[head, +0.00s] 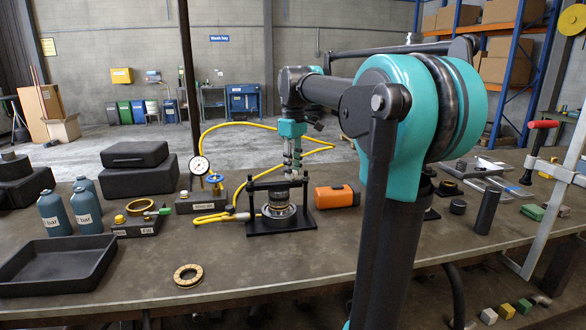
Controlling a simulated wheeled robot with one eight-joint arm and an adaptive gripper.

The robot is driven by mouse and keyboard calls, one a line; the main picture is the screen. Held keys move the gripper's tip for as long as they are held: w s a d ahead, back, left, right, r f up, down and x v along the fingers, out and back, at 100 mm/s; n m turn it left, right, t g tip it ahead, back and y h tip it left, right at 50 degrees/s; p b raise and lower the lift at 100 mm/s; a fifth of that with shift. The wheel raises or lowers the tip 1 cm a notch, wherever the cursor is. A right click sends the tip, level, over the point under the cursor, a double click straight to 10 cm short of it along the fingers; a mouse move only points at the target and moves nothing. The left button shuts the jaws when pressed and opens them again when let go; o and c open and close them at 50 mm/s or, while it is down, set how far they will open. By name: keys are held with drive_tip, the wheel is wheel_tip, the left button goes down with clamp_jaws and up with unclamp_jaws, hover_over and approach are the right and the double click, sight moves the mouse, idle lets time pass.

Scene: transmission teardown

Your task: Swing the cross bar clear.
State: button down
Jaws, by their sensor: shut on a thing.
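The dark cross bar (268,184) spans the top of a small black press frame (249,222) on the bench. A round metal transmission part (279,211) sits under the bar inside the frame. My gripper (296,175) reaches down from above at the right part of the bar. It is shut on the cross bar, though the fingertips are small and the exact contact is hard to see. The bar lies across both uprights. My teal and black arm covers the bench to the right of the frame.
A dial gauge (199,166) and a blue-topped fitting with a yellow hose (225,127) stand close left of the frame. A black tray (58,262) and brass ring (188,275) are at the front left. The bench in front of the frame is clear.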

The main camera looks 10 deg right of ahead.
drive_tip(key=shift+w, duration=0.1)
drive_tip(key=w+a+n, duration=1.2)
drive_tip(key=a+n, duration=0.1)
drive_tip(key=n, duration=0.5)
drive_tip(key=shift+w+a, duration=0.2)
drive_tip(key=shift+w, duration=0.2)
idle(0.4)
drive_tip(key=c, duration=1.3)
unclamp_jaws()
drive_tip(key=shift+o, duration=0.2)
